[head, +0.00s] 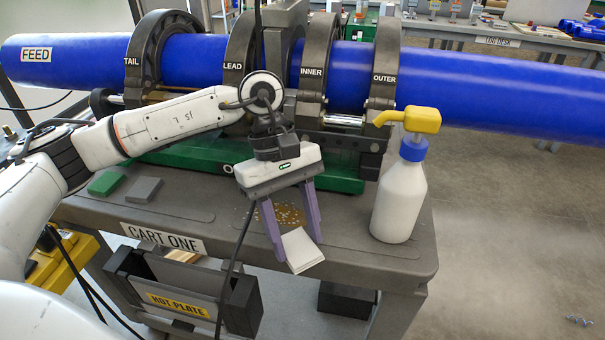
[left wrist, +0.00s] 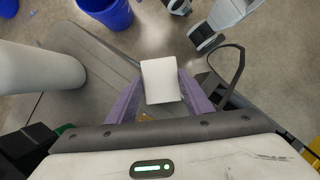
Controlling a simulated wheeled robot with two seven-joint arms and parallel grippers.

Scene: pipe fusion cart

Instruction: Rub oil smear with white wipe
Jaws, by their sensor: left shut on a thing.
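My left gripper (head: 300,239) has purple fingers and is shut on the white wipe (head: 302,251), a flat white pad. It holds the wipe over the front edge of the cart top. The wipe also shows between the purple fingers in the left wrist view (left wrist: 160,80). The oil smear (head: 291,213) is a brown speckled patch on the grey cart top, just behind the wipe and partly hidden by the gripper. A small brownish bit of it (left wrist: 146,117) seems to show beside the wipe in the left wrist view. My right gripper is not in view.
A white bottle (head: 400,200) with a blue collar and yellow spout stands right of the smear. Green (head: 106,183) and grey (head: 144,190) pads lie at left on the cart top (head: 345,247). The blue pipe (head: 455,85) and its clamps stand behind. A hot plate holder (head: 180,300) hangs in front.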

